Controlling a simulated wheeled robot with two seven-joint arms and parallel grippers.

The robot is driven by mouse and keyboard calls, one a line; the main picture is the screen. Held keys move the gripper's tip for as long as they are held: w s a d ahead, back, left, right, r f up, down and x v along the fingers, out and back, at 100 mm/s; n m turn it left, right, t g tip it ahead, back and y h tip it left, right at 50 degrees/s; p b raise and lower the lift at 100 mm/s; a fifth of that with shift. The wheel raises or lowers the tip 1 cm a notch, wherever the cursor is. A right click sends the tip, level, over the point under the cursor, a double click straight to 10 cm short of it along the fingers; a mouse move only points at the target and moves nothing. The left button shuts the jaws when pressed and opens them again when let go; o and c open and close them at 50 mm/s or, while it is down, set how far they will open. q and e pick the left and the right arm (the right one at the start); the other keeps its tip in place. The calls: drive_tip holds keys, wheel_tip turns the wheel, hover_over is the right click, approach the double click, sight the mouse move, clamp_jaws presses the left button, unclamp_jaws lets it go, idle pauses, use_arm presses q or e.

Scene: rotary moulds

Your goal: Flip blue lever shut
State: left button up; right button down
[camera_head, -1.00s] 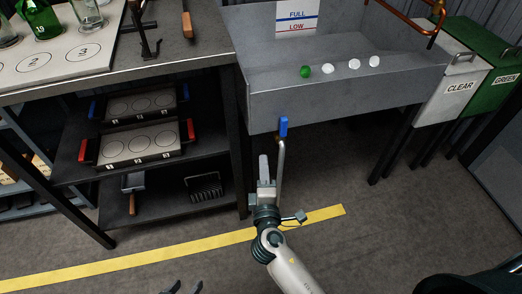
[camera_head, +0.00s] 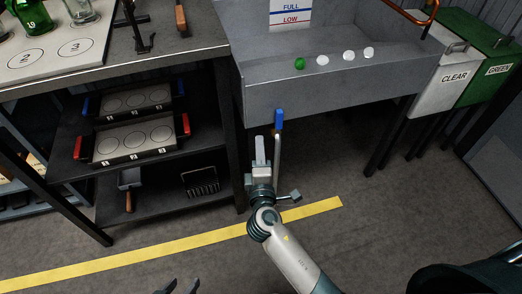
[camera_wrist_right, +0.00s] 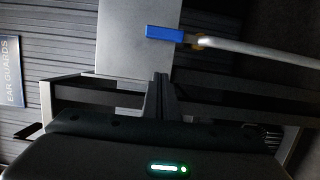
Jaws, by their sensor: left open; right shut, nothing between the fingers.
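The blue lever (camera_head: 279,118) stands at the top of a grey pipe (camera_head: 277,160) by the front wall of the sink, its handle pointing up. In the right wrist view the blue lever (camera_wrist_right: 164,33) lies in line with the pipe (camera_wrist_right: 255,48), beyond my fingertips. My right gripper (camera_head: 260,145) is shut and empty, just left of the pipe and a little below the lever in the picture. Its closed fingers (camera_wrist_right: 160,85) show in the right wrist view, apart from the lever. My left gripper (camera_head: 182,285) is open at the bottom edge, far from the lever.
The grey sink (camera_head: 330,95) holds one green and several white pieces. A workbench with shelves (camera_head: 150,165) and moulds stands left. CLEAR (camera_head: 447,85) and GREEN (camera_head: 486,80) bins stand right. A yellow line (camera_head: 130,257) crosses open floor.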

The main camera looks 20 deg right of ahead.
sight(279, 125)
drive_tip(key=x, duration=0.6)
drive_tip(key=shift+w, duration=0.15)
drive_tip(key=d, duration=0.3)
drive_tip(key=shift+w+d+p, duration=0.1)
drive_tip(key=shift+p, duration=0.2)
drive_tip(key=shift+d, duration=0.4)
use_arm(q)
drive_tip(key=shift+a+f+g+y, duration=0.15)
drive_tip(key=shift+a+g+y, duration=0.15)
drive_tip(key=shift+a, duration=0.15)
drive_tip(key=shift+s, duration=0.15)
use_arm(e)
drive_tip(key=shift+d, duration=0.1)
